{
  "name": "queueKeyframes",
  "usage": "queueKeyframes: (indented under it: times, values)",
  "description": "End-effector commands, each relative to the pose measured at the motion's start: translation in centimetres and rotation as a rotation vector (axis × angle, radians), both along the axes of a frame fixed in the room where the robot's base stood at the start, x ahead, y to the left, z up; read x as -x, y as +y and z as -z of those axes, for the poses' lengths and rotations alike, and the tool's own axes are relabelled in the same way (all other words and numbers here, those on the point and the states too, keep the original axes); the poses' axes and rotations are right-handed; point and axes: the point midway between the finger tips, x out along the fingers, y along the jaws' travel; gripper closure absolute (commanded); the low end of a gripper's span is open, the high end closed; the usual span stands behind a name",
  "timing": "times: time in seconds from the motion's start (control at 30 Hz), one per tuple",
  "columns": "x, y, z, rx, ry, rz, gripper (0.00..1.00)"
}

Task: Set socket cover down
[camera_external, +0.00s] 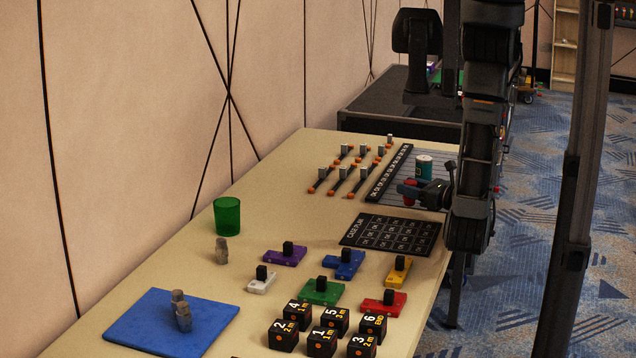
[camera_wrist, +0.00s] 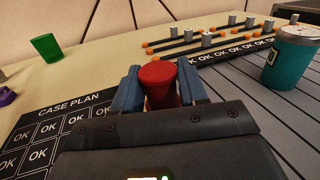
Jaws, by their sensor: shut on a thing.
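The socket cover appears to be the red, round-topped piece (camera_wrist: 158,82) between the two blue fingers of my gripper (camera_wrist: 160,92) in the wrist view. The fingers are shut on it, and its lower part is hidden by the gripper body. In the external view my gripper (camera_external: 408,188) is low over the left part of the grey slatted panel (camera_external: 432,162), with the red piece (camera_external: 409,198) at its tip. I cannot tell whether the piece touches the surface.
A teal can (camera_external: 424,168) stands on the panel close behind my gripper. A black case plan card (camera_external: 392,234) lies in front. Orange-ended bars (camera_external: 340,182) lie to the left. A green cup (camera_external: 227,216), coloured blocks (camera_external: 320,291) and a blue mat (camera_external: 140,318) are farther off.

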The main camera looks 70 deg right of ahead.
Motion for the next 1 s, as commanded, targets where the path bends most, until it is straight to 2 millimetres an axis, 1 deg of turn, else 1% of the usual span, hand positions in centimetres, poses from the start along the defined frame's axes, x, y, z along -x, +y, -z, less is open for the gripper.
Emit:
queueKeyframes:
  times: [0.1, 0.2, 0.47, 0.6, 0.63, 0.9, 1.0]
  values:
    - [0.1, -0.1, 1.3, -0.003, -0.001, 0.002, 0.86]
    - [0.1, 0.0, 1.7, -0.001, 0.000, 0.001, 0.86]
    - [0.0, 0.0, 1.8, 0.000, 0.000, -0.001, 0.86]
    - [0.0, 0.0, 2.2, 0.000, 0.000, -0.002, 0.86]
    - [0.0, 0.0, 2.2, 0.000, 0.000, -0.001, 0.57]
    - [0.0, 0.0, 2.1, 0.000, 0.000, -0.001, 0.32]
    - [0.0, 0.0, 2.1, 0.000, 0.000, 0.000, 0.32]
